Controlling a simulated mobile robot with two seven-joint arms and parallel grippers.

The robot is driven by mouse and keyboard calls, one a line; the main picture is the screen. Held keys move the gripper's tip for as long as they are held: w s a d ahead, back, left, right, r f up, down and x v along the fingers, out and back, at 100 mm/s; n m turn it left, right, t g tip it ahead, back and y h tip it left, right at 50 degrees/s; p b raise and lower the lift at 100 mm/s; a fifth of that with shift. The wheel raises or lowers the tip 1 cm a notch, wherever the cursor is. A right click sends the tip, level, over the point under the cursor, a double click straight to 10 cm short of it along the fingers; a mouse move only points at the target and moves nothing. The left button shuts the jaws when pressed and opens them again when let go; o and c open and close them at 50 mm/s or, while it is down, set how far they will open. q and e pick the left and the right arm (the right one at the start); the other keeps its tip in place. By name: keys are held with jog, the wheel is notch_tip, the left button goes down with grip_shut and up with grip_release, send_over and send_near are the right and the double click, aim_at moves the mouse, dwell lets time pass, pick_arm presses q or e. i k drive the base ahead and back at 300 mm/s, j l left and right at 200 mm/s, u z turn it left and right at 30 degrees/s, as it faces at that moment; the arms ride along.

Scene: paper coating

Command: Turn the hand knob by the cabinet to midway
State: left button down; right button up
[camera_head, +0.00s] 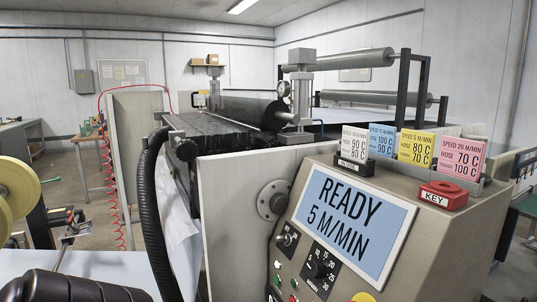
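The beige control cabinet (462,224) stands at the right front, with a tilted screen (353,222) reading "READY 5 M/MIN". A black dial knob (317,269) sits below the screen's left side, on a plate with numbers up to 30. A smaller dark knob (288,240) is above and left of it. A round grey flange or hub (272,200) is on the cabinet's left side panel. I cannot tell which of these is the hand knob, nor its exact setting. Neither of my grippers can be made out in this view.
Speed cards (415,148) stand on the cabinet top beside a red KEY block (443,195). A black corrugated hose (153,215) hangs left of the cabinet. Rollers (245,109) lie behind. A yellow reel (18,187) is at far left. Floor shows between reel and hose.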

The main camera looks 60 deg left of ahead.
aim_at(186, 150)
jog(key=u, duration=2.3)
